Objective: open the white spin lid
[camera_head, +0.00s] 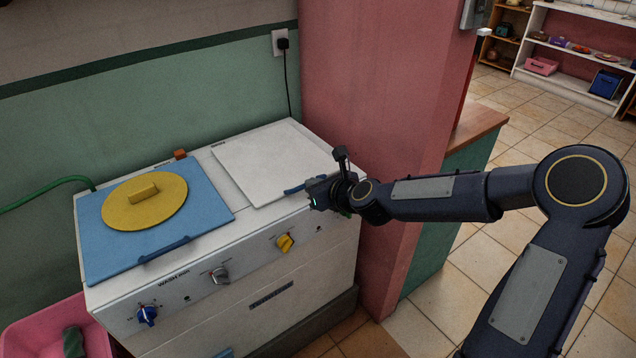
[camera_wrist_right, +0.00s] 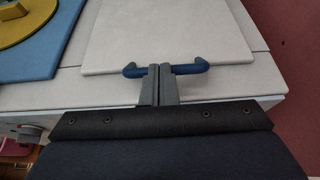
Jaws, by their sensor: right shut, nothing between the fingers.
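The white spin lid (camera_head: 272,160) lies flat and closed on the right part of the white washing machine's top. Its blue handle (camera_head: 303,187) is at the lid's front edge and also shows in the right wrist view (camera_wrist_right: 190,68). My right gripper (camera_head: 311,192) is at the machine's front right, close by the handle. In the right wrist view its two fingers (camera_wrist_right: 161,80) are together, with the tips over the middle of the handle and hiding that part. I cannot tell whether they touch it. My left gripper is not in view.
A blue wash lid (camera_head: 215,205) with a round yellow disc (camera_head: 140,205) on it covers the machine's left part. Knobs (camera_head: 285,243) line the front panel. A pink wall (camera_head: 375,120) stands close to the right. A pink basin (camera_head: 60,325) is at lower left.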

